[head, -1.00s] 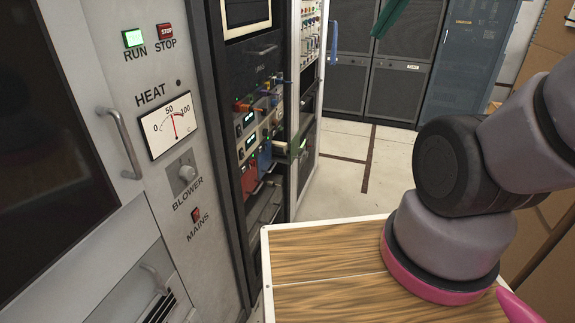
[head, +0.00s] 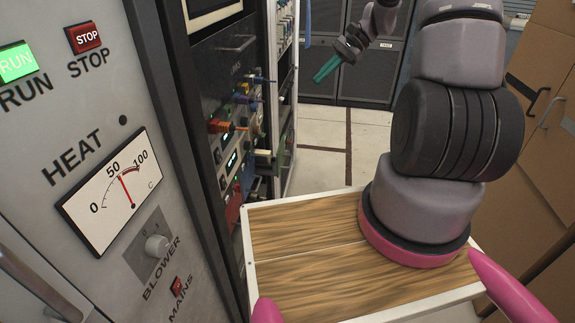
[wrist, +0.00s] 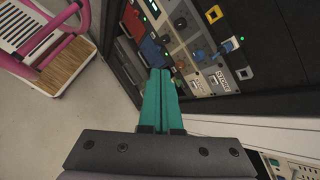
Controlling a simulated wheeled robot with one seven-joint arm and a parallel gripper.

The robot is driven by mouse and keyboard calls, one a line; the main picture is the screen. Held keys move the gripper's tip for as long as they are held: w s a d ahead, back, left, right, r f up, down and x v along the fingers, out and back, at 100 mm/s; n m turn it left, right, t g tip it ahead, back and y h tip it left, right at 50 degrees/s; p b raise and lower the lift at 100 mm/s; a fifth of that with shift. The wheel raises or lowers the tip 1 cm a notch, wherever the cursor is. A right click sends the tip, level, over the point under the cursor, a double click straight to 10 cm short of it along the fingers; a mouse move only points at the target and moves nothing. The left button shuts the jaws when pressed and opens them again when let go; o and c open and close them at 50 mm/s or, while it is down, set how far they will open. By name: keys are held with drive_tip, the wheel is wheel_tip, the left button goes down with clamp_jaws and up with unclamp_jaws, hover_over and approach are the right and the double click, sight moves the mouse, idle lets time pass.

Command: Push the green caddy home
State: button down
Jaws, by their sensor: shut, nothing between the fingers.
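My gripper (head: 326,68) has long teal fingers, closed together and empty, pointing down-left toward the rack front in the head view. In the wrist view the fingers (wrist: 161,100) point at the lower part of a panel with knobs. A red caddy (wrist: 133,20) and a blue caddy (wrist: 151,52) sit side by side beyond the fingertips. The red caddy also shows low in the rack in the head view (head: 233,212). I cannot make out the green caddy for certain; the fingers may hide part of its area in the wrist view.
The equipment rack (head: 230,75) has coloured connectors standing out from its front. The grey cabinet with the heat meter (head: 115,190) is close at left. My wood-topped base lies beside the rack. Open floor (head: 325,140) lies beyond, with dark cabinets behind.

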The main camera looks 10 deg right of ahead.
drive_tip(key=w+d+f+m+t+y, duration=0.25)
drive_tip(key=f+m+y, duration=0.25)
drive_tip(key=f, duration=1.3)
drive_tip(key=m+t+y, duration=0.2)
drive_tip(key=m+t, duration=0.3)
drive_tip(key=m, duration=0.2)
approach(279, 163)
drive_tip(key=x, duration=0.7)
drive_tip(key=shift+w+d+f, duration=0.2)
drive_tip(key=shift+w+f, duration=0.1)
drive_tip(key=shift+f, duration=0.1)
drive_tip(key=x, duration=0.9)
drive_tip(key=shift+w+a, duration=0.1)
drive_tip(key=shift+w, duration=0.05)
drive_tip(key=shift+w+a+r, duration=0.1)
drive_tip(key=shift+a, duration=0.3)
